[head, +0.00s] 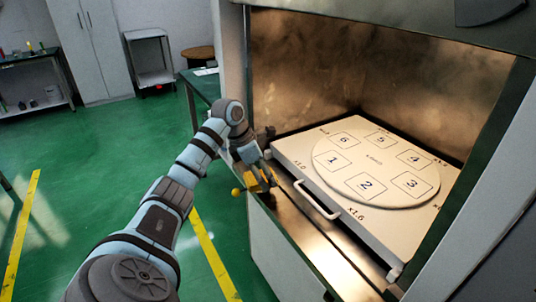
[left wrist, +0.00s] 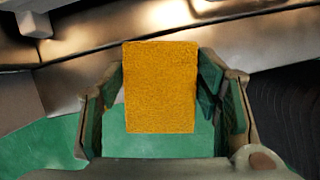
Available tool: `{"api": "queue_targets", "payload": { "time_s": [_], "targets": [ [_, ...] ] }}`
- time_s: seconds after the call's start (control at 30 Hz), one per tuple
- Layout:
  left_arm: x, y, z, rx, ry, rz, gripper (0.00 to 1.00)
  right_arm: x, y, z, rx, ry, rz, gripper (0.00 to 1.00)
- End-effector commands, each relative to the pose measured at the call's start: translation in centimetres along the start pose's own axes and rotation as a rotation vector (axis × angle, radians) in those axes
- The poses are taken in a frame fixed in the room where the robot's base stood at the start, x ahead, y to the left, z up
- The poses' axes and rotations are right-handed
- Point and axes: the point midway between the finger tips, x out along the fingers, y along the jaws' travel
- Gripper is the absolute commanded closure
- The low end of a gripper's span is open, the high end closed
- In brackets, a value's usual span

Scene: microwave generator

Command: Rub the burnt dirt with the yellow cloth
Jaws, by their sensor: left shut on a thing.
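My left gripper (head: 262,180) is at the front left edge of the open microwave chamber, outside the white plate. It is shut on the yellow cloth (head: 254,184), which is small and partly hidden by the fingers in the head view. In the left wrist view the cloth (left wrist: 160,88) is a flat yellow-orange rectangle between the two fingers. The chamber's back wall (head: 345,65) has brownish, smoky smudges; I cannot tell which of them is the burnt dirt. My right gripper is not in view.
A white plate (head: 297,160) with a round numbered disc (head: 375,160) fills the chamber floor. Its white handle (head: 317,202) sticks out in front. A metal ledge (head: 335,243) runs along the opening. A green table (head: 205,88) stands behind the chamber's left side.

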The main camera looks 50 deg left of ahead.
Motion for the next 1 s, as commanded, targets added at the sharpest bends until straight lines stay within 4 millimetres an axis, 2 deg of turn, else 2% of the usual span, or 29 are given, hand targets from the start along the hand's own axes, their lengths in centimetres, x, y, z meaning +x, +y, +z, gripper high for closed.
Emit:
{"api": "queue_targets", "payload": {
  "time_s": [0.03,0.43,1.0],
  "targets": [
    [-0.8,0.1,0.2,-0.001,0.0,0.001,0.65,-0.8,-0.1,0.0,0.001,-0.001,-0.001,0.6],
    [-4.2,0.3,0.8,-0.013,-0.001,0.005,0.65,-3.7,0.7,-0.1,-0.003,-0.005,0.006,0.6],
    [-4.4,0.3,0.7,-0.016,-0.001,0.007,0.65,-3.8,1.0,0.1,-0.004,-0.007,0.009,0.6]
  ]
}}
